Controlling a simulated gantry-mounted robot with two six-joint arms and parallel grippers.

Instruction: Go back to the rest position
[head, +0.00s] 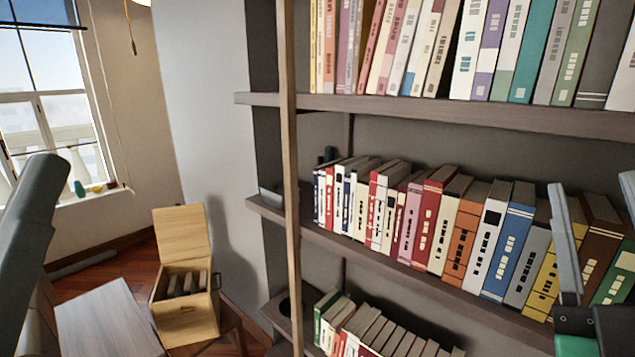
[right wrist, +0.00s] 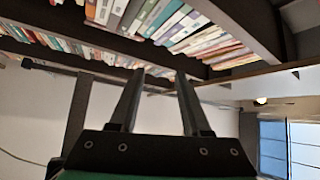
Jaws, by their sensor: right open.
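My right gripper (head: 592,188) is at the right edge of the head view, in front of the books on the middle shelf. In the right wrist view my right gripper (right wrist: 158,76) has its two fingers apart with nothing between them. Whether it touches the shelf or books cannot be told. A grey link of my left arm shows at the left edge of the head view, but the left gripper itself is not seen there.
A bookshelf (head: 420,112) with rows of upright books fills the right side. An open wooden box (head: 187,322) holding several dark items stands at lower left. A pale board or tabletop (head: 105,322) is beside it. A window (head: 45,110) is at far left.

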